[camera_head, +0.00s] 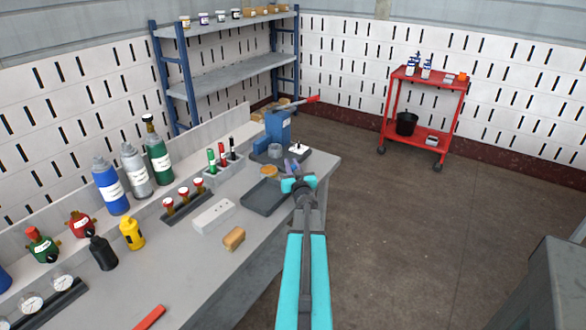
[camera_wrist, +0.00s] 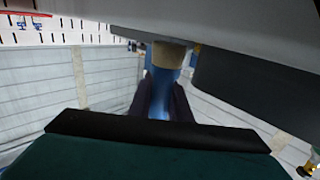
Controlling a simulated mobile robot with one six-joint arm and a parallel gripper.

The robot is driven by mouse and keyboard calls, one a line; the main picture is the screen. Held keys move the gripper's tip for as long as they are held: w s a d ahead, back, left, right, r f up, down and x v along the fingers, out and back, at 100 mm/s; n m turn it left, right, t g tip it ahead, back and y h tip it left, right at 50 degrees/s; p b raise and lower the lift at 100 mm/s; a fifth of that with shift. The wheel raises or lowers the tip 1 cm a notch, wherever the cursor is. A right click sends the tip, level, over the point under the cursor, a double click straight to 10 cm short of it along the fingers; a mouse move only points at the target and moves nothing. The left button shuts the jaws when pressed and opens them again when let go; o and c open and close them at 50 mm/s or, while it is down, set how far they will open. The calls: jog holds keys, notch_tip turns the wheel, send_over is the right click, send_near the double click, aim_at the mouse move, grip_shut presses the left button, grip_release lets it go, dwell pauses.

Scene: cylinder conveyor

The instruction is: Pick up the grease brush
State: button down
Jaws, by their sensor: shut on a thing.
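My gripper (camera_head: 291,166) is over the far end of the workbench, beside the grey tray and in front of the blue press. In the wrist view its two dark fingers (camera_wrist: 160,104) are closed on a slim blue thing with a tan end, which looks like the grease brush (camera_wrist: 159,88). The wrist picture appears upside down, with the tan end towards the bench surface. Whether that end touches anything is hard to tell. The brush cannot be made out clearly in the head view.
A blue press (camera_head: 278,128) with a red-tipped lever stands close behind the gripper. A shallow grey tray (camera_head: 262,209) lies nearer. Bottles, a white block (camera_head: 213,216) and a tan block (camera_head: 234,239) occupy the bench. Floor to the right is clear up to a red cart (camera_head: 422,116).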

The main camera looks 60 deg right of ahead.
notch_tip(320, 180, up, 2)
jog(key=shift+r, duration=0.2)
jog(key=w+a+r+p+v, duration=0.1)
jog(key=p+v, duration=1)
jog(key=v, duration=0.4)
jog(key=shift+a+r, duration=0.3)
jog(key=shift+a, duration=0.05)
dwell(0.3)
jog(key=shift+s, duration=0.15)
dwell(0.6)
